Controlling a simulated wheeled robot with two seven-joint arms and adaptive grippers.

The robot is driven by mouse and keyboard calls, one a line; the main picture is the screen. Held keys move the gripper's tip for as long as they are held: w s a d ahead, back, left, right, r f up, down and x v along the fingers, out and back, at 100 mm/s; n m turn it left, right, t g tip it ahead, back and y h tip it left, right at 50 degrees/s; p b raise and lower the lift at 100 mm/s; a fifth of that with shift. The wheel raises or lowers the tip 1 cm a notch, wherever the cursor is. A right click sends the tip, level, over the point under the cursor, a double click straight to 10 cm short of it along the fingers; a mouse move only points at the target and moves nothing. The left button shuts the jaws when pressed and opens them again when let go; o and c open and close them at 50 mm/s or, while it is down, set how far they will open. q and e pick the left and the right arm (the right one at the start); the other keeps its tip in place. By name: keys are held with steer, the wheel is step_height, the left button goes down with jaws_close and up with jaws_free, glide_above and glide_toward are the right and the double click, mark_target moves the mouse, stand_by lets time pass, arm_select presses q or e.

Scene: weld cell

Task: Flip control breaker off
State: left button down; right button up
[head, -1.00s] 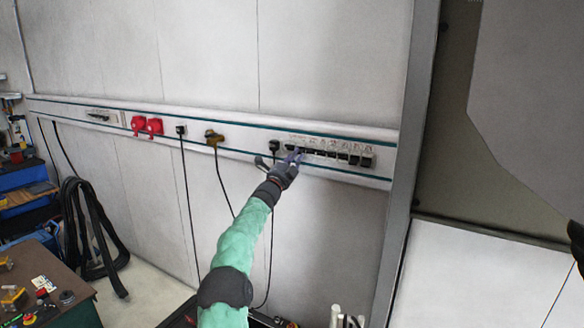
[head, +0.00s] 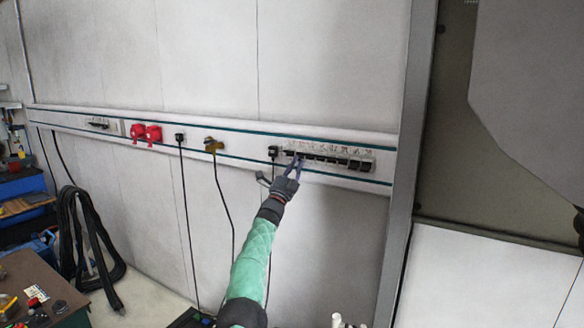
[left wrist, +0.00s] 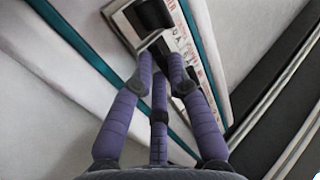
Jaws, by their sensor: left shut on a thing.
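The breaker panel (head: 362,164) is a pale strip with a row of dark switches at the right end of the wall rail. My left gripper (head: 296,163) reaches up to the left part of that row. In the left wrist view its purple fingers (left wrist: 162,72) are close together at the panel's edge (left wrist: 125,17), closed on a small breaker switch that they largely hide. A black switch (left wrist: 152,14) shows just beyond the fingertips. Small labels run along the panel, too small to read, so I cannot tell which breaker is the control one. My right gripper is not in view.
Along the rail (head: 85,123), left of the panel, are a black plug (head: 273,151), a brass-coloured fitting (head: 212,144) and red sockets (head: 147,132). A metal post (head: 405,160) stands right of the panel. A workbench (head: 45,290) is lower left.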

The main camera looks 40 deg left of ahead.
arm_select(q)
steer(key=shift+s+a+r, duration=0.1)
steer(key=shift+s+r, duration=0.25)
steer(key=shift+r, duration=0.3)
steer(key=c, duration=1.5)
jaws_free()
steer(key=o, duration=0.3)
steer(key=shift+w+a+f, duration=0.1)
steer(key=shift+w+f, duration=0.05)
steer(key=shift+w, duration=0.05)
steer(key=shift+w+f, duration=0.1)
steer(key=shift+f, duration=0.2)
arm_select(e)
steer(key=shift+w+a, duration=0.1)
arm_select(q)
steer(key=v, duration=1.2)
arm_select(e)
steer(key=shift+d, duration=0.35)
arm_select(q)
steer(key=shift+a, duration=0.1)
